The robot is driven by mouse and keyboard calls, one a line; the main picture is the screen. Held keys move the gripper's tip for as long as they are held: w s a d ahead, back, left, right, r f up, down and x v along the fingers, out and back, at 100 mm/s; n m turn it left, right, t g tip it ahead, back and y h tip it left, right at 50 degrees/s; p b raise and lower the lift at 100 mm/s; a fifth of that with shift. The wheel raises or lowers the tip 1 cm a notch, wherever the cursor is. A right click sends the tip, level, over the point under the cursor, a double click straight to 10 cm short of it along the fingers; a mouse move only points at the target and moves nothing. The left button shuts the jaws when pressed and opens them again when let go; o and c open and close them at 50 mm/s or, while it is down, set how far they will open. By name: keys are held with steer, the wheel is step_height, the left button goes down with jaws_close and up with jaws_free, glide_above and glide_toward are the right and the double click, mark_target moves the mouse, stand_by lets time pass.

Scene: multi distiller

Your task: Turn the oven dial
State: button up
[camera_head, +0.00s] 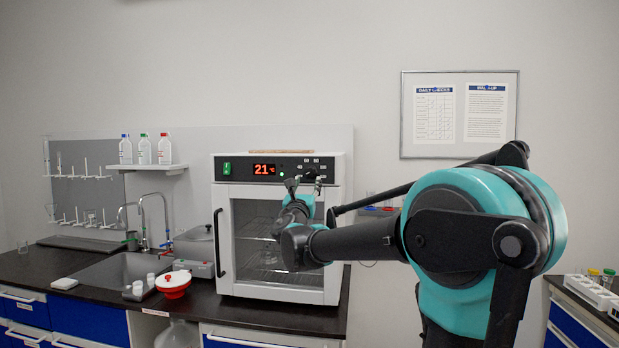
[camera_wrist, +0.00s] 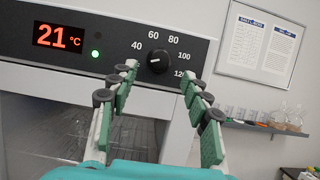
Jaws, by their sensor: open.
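The oven (camera_head: 222,252) is a white box with a glass door on the dark bench, with a black control panel along its top. Its display (camera_head: 264,169) reads 21 °C. The black oven dial (camera_wrist: 159,61) shows in the wrist view, ringed by marks from 40 to 120, its white pointer line facing left, a little below the 40 mark. My gripper (camera_wrist: 158,76) is open and empty. In the wrist view its teal-padded fingers stand apart on either side of the dial, and I cannot tell whether they touch it. In the head view my gripper (camera_head: 305,185) is in front of the panel.
A black door handle (camera_head: 218,243) is on the oven's left. A sink (camera_head: 117,271), a grey metal box (camera_head: 195,248) and a red-and-white container (camera_head: 173,284) stand left of the oven. A wall shelf (camera_wrist: 262,128) with glassware is to the right in the wrist view.

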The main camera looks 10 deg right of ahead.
mark_target(310, 173)
steer(key=shift+x, duration=2.65)
steer(key=shift+c, duration=0.4)
jaws_close()
steer(key=shift+m, duration=0.3)
